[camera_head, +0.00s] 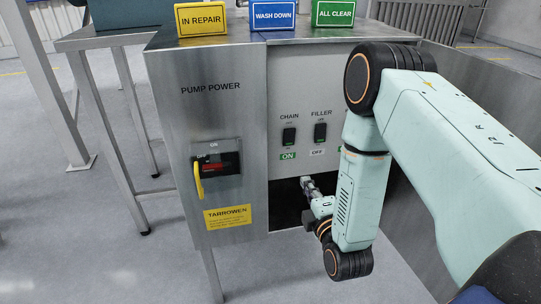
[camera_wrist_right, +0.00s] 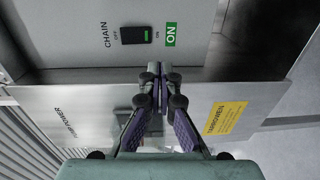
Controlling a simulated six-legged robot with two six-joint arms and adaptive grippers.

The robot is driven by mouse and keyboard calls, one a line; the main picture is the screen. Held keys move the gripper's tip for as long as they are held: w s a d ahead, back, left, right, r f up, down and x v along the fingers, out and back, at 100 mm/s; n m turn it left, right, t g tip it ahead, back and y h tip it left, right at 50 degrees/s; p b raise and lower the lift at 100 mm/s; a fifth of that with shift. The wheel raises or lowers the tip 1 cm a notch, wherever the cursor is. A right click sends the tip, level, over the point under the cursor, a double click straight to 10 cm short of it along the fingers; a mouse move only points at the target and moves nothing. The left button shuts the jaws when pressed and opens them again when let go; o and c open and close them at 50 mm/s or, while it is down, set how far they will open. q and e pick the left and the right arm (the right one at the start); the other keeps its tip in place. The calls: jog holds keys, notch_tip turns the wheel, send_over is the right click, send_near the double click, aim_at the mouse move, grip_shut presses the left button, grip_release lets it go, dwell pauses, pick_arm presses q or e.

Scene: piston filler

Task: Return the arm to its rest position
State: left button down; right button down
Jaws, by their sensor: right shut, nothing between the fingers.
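My right arm (camera_head: 362,195) comes in from the right in the head view and bends down in front of the steel control cabinet (camera_head: 222,120). My right gripper (camera_head: 307,185) is just below the switch panel, by the dark opening in the cabinet. In the right wrist view the right gripper (camera_wrist_right: 160,78) is shut with its fingertips together and nothing between them. It points toward the panel near the chain switch (camera_wrist_right: 134,35), and I cannot tell whether it touches anything. My left gripper is not in view.
The pump power switch with a yellow handle (camera_head: 199,182) is on the cabinet's left face. The chain switch (camera_head: 289,137) and filler switch (camera_head: 320,133) are on the recessed panel. Several signs, including IN REPAIR (camera_head: 202,19), stand on top. Open floor (camera_head: 100,240) lies left.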

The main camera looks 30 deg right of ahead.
jog(key=shift+a+r, duration=0.1)
jog(key=s+a+f+m+g+y, duration=0.2)
jog(key=s+a+f+m+g, duration=0.1)
jog(key=s+f+m+g, duration=0.25)
jog(key=s+a+f+m+g+y, duration=0.1)
jog(key=s+a+f+m+g, duration=0.15)
jog(key=s+f+m, duration=0.45)
jog(key=s+a+f+m+g, duration=0.1)
jog(key=s+g, duration=0.2)
jog(key=s, duration=0.3)
jog(key=s+a+f+m+g, duration=0.1)
jog(key=s+a+f+g, duration=0.1)
jog(key=s, duration=0.5)
jog(key=s+a+f+m+g+y, duration=0.1)
jog(key=s+f+g, duration=0.1)
jog(key=s+g, duration=0.2)
jog(key=s, duration=0.2)
jog(key=shift+s+a+f, duration=0.25)
jog(key=shift+s+a, duration=0.1)
jog(key=shift+a, duration=0.05)
